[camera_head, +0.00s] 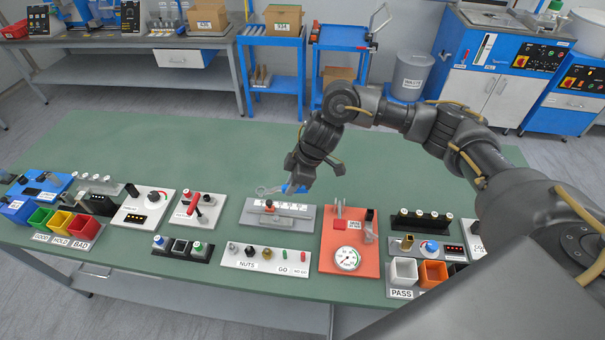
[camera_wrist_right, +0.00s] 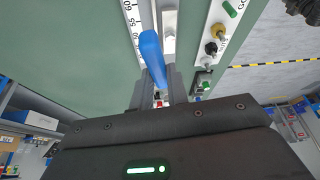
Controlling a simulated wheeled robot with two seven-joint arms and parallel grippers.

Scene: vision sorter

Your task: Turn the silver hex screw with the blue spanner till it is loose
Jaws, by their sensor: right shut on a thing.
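My right gripper (camera_head: 298,178) reaches down over the back of the grey scaled block in the middle of the bench. It is shut on the blue spanner (camera_head: 291,188). In the right wrist view the blue handle (camera_wrist_right: 151,48) sits between the fingers of my right gripper (camera_wrist_right: 160,88). I cannot make out the silver hex screw for certain in either view. My left gripper is not in view.
The grey block (camera_head: 300,226) carries a white scale. A nuts board (camera_head: 232,262) lies in front, an orange gauge panel (camera_head: 334,255) to the right, and a panel with red handles (camera_head: 182,213) to the left. The green bench behind is clear.

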